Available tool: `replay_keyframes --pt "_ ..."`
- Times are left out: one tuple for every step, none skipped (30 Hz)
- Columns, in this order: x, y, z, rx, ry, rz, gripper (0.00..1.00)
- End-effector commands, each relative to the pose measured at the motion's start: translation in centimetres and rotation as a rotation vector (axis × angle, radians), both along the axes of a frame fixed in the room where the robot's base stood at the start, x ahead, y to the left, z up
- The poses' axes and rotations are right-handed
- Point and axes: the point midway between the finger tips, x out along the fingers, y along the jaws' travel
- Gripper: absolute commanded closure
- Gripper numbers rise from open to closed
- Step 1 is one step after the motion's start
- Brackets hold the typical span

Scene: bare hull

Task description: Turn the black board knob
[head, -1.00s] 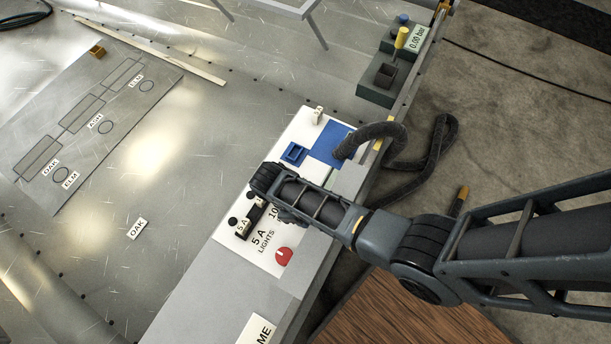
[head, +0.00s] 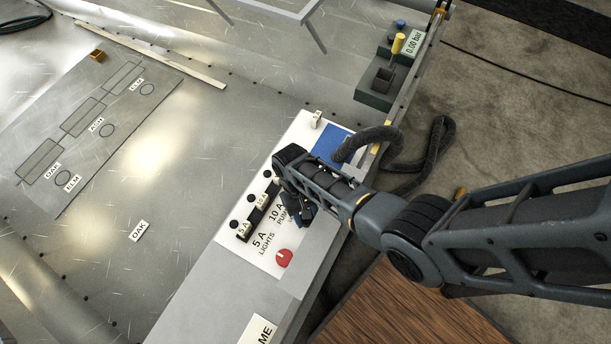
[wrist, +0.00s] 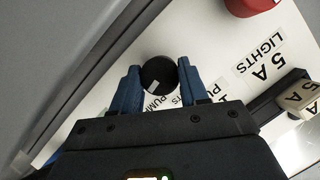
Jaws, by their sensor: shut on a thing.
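The black board knob (wrist: 158,80) is a round black cap with a small pale mark, on the white board (head: 245,262) by the PUMP label. My gripper (wrist: 157,68) has a blue finger on each side of the knob in the wrist view and is shut on it. In the head view my gripper (head: 302,214) is low over the board's right side and hides the knob.
A red knob (head: 284,258) sits by the LIGHTS label, and also shows in the wrist view (wrist: 250,5). A black strip (head: 258,218) with pale labelled blocks lies left of my gripper. A corrugated hose (head: 430,150) loops behind my arm. The metal deck at left is mostly clear.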

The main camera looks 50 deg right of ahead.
Motion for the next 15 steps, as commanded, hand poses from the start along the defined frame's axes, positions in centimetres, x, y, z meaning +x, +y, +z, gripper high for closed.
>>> replay_keyframes --pt "-0.03 -0.05 0.11 0.001 0.001 -0.036 0.87" --pt "-0.03 -0.06 0.10 0.001 0.001 -0.056 0.87" --pt "-0.04 -0.07 0.08 0.000 0.000 -0.081 0.87" --pt "-0.05 -0.07 0.07 0.000 0.000 -0.100 0.87" --pt "-0.05 -0.06 0.07 0.001 0.000 -0.116 0.87" --pt "-0.06 -0.05 0.07 0.001 0.000 -0.137 0.87" --pt "-0.06 -0.06 0.06 0.000 0.001 -0.152 0.87" --pt "-0.07 -0.07 0.05 0.001 0.001 -0.164 0.87" --pt "-0.07 -0.08 0.05 0.000 0.001 -0.179 0.87" --pt "-0.07 -0.09 0.04 -0.001 0.000 -0.190 0.87" --pt "-0.07 -0.09 0.04 -0.001 0.000 -0.200 0.87" --pt "-0.07 -0.09 0.02 0.000 0.000 -0.211 0.87" --pt "-0.06 -0.10 0.02 0.001 0.000 -0.218 0.87" --pt "-0.05 -0.10 0.01 0.001 0.000 -0.225 0.87" --pt "-0.05 -0.10 0.01 0.000 0.000 -0.232 0.87"
